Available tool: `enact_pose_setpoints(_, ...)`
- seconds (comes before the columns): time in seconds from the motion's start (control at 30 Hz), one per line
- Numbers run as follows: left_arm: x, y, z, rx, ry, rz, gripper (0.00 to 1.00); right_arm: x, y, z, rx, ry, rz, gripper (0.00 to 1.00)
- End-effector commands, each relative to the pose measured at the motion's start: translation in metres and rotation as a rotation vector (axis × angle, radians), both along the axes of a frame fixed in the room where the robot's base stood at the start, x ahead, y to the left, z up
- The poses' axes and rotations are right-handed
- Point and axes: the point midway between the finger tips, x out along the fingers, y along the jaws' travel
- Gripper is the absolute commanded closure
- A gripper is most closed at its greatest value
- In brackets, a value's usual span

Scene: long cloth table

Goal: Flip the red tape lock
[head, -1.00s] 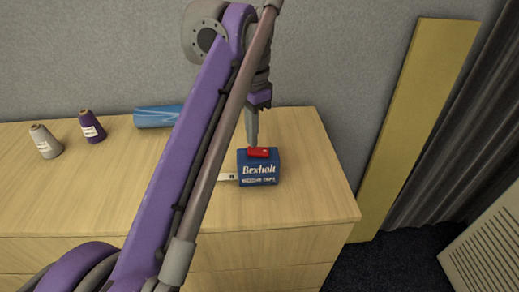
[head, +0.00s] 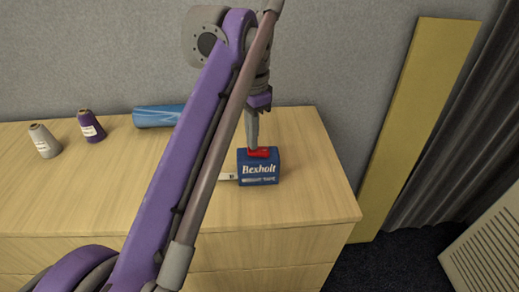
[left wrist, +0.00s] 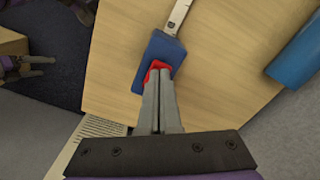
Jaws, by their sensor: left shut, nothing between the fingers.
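The blue tape measure (head: 258,172) stands on the wooden table near its right end, with its label facing me. Its red lock (head: 262,153) is on top. A short piece of pale tape (head: 228,177) sticks out to the left. In the left wrist view the blue case (left wrist: 160,52), red lock (left wrist: 155,68) and tape (left wrist: 178,16) also show. My left gripper (head: 253,146) is shut and empty, pointing down with its tips at the red lock, partly covering it. Whether the tips touch it I cannot tell for sure.
A blue cylinder (head: 152,117) lies at the back of the table (head: 290,205), partly behind my arm. A purple cone spool (head: 91,126) and a grey one (head: 44,141) stand at the left. A yellow board (head: 425,100) leans on the wall at right.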

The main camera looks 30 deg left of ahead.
Motion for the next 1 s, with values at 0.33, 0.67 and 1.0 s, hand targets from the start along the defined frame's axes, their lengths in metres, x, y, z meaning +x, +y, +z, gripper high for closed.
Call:
enact_pose_setpoints(0.33, 0.000, 0.000, -0.006, 0.000, 0.000, 0.000, 1.00, -0.001, 0.000, -0.004, 0.000, 0.001, 0.000, 0.00)
enact_pose_setpoints(0.67, 0.000, 0.000, -0.011, 0.000, 0.000, 0.000, 1.00, -0.001, 0.000, -0.007, 0.000, 0.002, 0.000, 0.00)
enact_pose_setpoints(1.0, 0.000, 0.000, 0.005, 0.000, -0.001, 0.000, 1.00, 0.002, 0.000, 0.010, 0.000, -0.004, 0.000, 0.00)
